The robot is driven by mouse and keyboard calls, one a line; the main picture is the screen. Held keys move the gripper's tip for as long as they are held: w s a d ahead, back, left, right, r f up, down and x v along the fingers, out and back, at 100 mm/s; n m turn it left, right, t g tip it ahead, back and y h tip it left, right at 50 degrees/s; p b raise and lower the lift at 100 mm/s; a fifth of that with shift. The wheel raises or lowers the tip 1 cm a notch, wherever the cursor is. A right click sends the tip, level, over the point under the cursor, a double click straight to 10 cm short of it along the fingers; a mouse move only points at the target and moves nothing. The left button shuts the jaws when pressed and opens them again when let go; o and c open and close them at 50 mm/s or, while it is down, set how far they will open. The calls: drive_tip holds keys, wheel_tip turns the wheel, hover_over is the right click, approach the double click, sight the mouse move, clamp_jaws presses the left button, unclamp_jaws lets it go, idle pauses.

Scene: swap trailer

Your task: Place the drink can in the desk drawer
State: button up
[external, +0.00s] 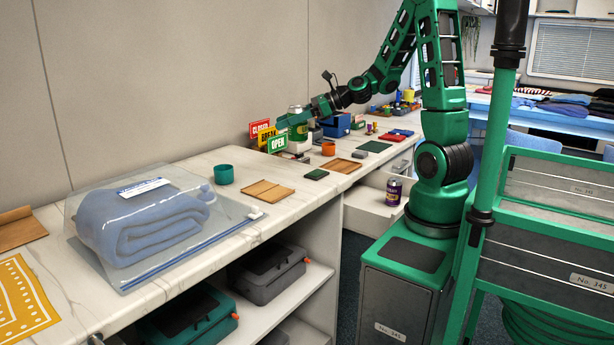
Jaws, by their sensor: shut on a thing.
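My gripper (302,118) is at the far end of my green arm, above the counter near the wall. It is shut on a green and yellow can with a pale top (298,131), held upright by the small signs. Whether the can touches the counter is hard to tell. The desk drawer (366,212) is pulled open below the counter, to the right of the gripper. A purple drink can with a yellow label (393,191) stands upright in the drawer, near its right side. The fingertips are small and partly hidden.
CLOSED, BREAK and OPEN signs (279,143) stand beside the held can. A blue box (337,126), orange cup (328,148), teal cup (223,174) and brown wallets (268,193) are on the counter. A bagged blue towel (150,220) fills the front left.

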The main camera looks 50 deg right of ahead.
drive_tip(key=shift+s+d+f+n+g+h, duration=0.1)
drive_tip(key=shift+s+d+f+n+g, duration=0.15)
drive_tip(key=shift+n, duration=0.25)
drive_tip(key=shift+s+d+f+n+g+h, duration=0.1)
drive_tip(key=shift+s+n+g, duration=0.05)
drive_tip(key=shift+s+n, duration=0.3)
drive_tip(key=shift+s+d+f+n+g+h, duration=0.1)
drive_tip(key=shift+s+f+n+g, duration=0.1)
drive_tip(key=shift+n, duration=0.35)
idle(6.5)
